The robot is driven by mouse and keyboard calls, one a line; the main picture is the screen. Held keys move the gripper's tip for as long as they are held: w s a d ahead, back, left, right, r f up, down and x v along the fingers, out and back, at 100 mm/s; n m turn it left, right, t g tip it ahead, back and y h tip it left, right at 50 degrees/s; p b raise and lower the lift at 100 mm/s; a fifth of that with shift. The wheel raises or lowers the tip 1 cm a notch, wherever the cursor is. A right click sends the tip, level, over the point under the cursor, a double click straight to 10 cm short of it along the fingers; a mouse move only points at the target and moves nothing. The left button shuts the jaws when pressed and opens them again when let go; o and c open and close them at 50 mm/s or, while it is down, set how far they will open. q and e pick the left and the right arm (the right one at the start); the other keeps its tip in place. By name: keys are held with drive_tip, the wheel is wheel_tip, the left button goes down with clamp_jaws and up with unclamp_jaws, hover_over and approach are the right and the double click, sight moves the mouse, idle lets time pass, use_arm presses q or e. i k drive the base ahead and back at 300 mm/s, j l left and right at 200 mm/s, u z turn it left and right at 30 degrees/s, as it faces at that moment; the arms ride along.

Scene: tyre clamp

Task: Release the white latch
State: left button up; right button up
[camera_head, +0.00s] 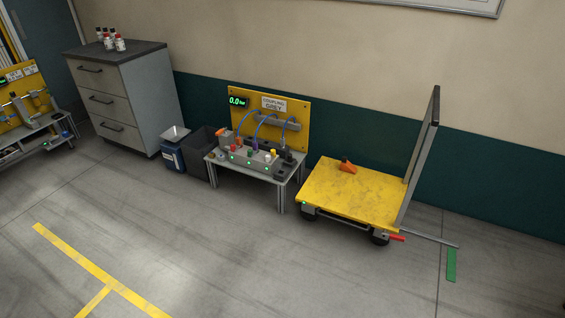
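Neither of my grippers is in view. No part that I can clearly tell as a white latch shows. A small bench (222,166) stands at the wall and bears a grey block (240,160) with several small coloured parts and lights. A small pale part (268,157) sits toward the block's right end; it is too small to tell whether it is a latch. Behind it a yellow panel (297,108) carries blue hoses (262,126), a green display (238,102) reading about 0.0 and a sign (273,104) reading "COUPLING GREY".
A yellow flat cart (335,190) with an orange object (347,166) stands right of the bench. Bins (200,152) and a drawer cabinet (130,100) with small bottles (120,45) stand left. Another bench (40,138) is at far left. The front floor is clear.

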sight(268, 158)
drive_tip(key=i+l+u, duration=0.15)
drive_tip(key=i, duration=0.6)
drive_tip(key=i+j+z, duration=0.5)
drive_tip(key=i+j, duration=0.15)
drive_tip(key=i, duration=0.6)
drive_tip(key=i+j+z, duration=0.45)
drive_tip(key=i+j, duration=0.65)
